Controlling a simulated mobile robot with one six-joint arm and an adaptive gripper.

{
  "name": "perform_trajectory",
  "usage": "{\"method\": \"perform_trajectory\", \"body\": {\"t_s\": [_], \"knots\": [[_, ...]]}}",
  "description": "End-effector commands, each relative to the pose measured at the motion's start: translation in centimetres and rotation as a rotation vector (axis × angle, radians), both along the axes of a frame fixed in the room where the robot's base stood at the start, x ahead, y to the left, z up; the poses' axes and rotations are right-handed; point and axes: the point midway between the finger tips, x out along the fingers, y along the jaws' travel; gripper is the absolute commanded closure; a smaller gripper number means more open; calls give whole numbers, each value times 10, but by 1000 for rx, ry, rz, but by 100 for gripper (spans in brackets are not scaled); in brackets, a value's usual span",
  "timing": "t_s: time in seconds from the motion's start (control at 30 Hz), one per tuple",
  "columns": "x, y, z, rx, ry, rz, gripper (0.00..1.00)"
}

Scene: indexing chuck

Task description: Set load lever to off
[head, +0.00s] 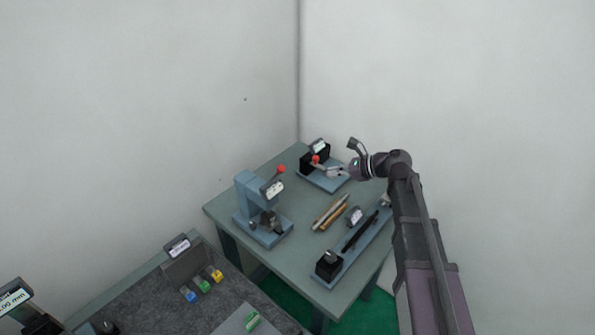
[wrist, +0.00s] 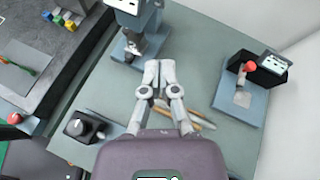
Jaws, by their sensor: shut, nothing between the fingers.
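A red-knobbed lever (head: 315,159) stands at a black box on a blue-grey base plate (head: 325,183) at the table's back corner. In the wrist view its red knob (wrist: 249,66) is at the right, by the black box (wrist: 268,72). A second red knob (head: 281,168) is on the arm of a blue-grey press (head: 247,195). The labels are too small to read, so I cannot tell which is the load lever or its setting. My gripper (head: 331,171) is shut and empty; it overlaps the black-box unit in the head view. In the wrist view its fingertips (wrist: 159,66) are apart from that unit.
Loose rods (head: 330,212) lie mid-table. A long fixture with a black block (head: 328,265) runs along the front right edge of the table (head: 285,262). A dark bench (head: 150,300) with small coloured blocks is at lower left. Walls close off the back.

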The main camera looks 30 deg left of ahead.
Motion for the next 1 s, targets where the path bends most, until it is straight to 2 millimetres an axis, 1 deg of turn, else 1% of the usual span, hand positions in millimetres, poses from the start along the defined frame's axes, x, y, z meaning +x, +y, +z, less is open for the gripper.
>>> {"method": "perform_trajectory", "body": {"t_s": [0.17,0.37,0.93,0.97,1.0], "knots": [[0,5,-3,0,0,1,100],[-2,19,-12,0,-1,4,100],[-8,90,-47,0,-1,3,100],[-9,93,-48,0,-1,4,100],[-11,98,-40,0,-1,4,100]]}}
